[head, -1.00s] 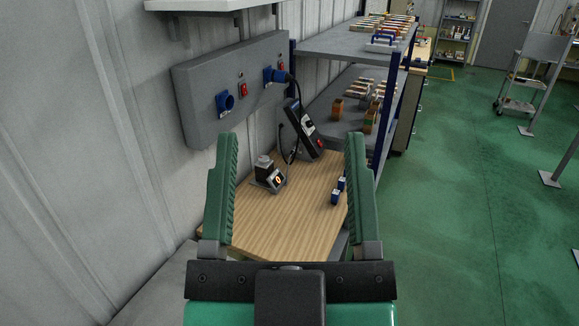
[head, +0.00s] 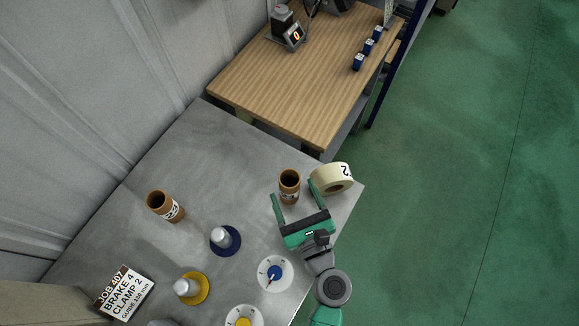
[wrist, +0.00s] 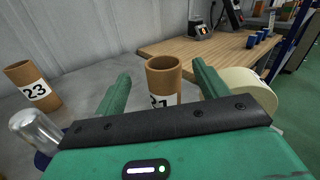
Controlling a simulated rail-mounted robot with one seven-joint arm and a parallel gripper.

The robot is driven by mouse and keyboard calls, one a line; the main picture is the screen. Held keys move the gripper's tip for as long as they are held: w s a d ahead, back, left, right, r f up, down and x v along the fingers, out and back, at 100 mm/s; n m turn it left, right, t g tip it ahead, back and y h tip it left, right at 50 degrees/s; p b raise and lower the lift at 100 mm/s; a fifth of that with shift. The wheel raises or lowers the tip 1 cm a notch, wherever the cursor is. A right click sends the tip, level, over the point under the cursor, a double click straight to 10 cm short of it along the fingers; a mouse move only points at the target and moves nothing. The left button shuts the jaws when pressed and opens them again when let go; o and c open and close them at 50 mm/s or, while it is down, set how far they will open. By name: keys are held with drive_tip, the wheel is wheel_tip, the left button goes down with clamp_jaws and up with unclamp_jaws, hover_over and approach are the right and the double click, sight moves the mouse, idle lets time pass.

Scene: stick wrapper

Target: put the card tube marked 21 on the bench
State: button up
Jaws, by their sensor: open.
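The brown card tube marked 21 (head: 289,186) stands upright on the grey metal table (head: 215,150). In the wrist view the tube (wrist: 163,78) appears between my fingers, with part of its number label showing and its lower part hidden by the gripper body. My gripper (head: 293,190) is open, its fingertips on either side of the tube in the picture; I cannot tell whether they reach around it. A second card tube, marked 23 (wrist: 32,85), stands to the left; it also shows in the head view (head: 165,206). The wooden-topped bench (head: 300,90) lies beyond the table.
A tape roll (head: 333,178) lies close to the right of tube 21. Spindles on blue (head: 226,239) and yellow bases, round dials (head: 275,273) and a job card (head: 125,293) are nearer. The bench holds a device (head: 287,32) and small blue blocks (head: 366,48); its middle is clear.

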sight(286, 172)
drive_tip(key=shift+s+d+f+m+h, duration=0.15)
drive_tip(key=shift+s+f+m, duration=0.1)
drive_tip(key=shift+f+m, duration=0.25)
drive_tip(key=shift+s+d+f+m+h, duration=0.1)
drive_tip(key=shift+s+f+m+h, duration=0.1)
drive_tip(key=shift+f+m, duration=0.3)
drive_tip(key=shift+x, duration=1.15)
drive_tip(key=x, duration=0.5)
drive_tip(key=shift+w+a+r, duration=0.1)
drive_tip(key=shift+w+r, duration=0.2)
drive_tip(key=shift+r, duration=0.1)
drive_tip(key=c, duration=1.2)
drive_tip(key=shift+o, duration=0.2)
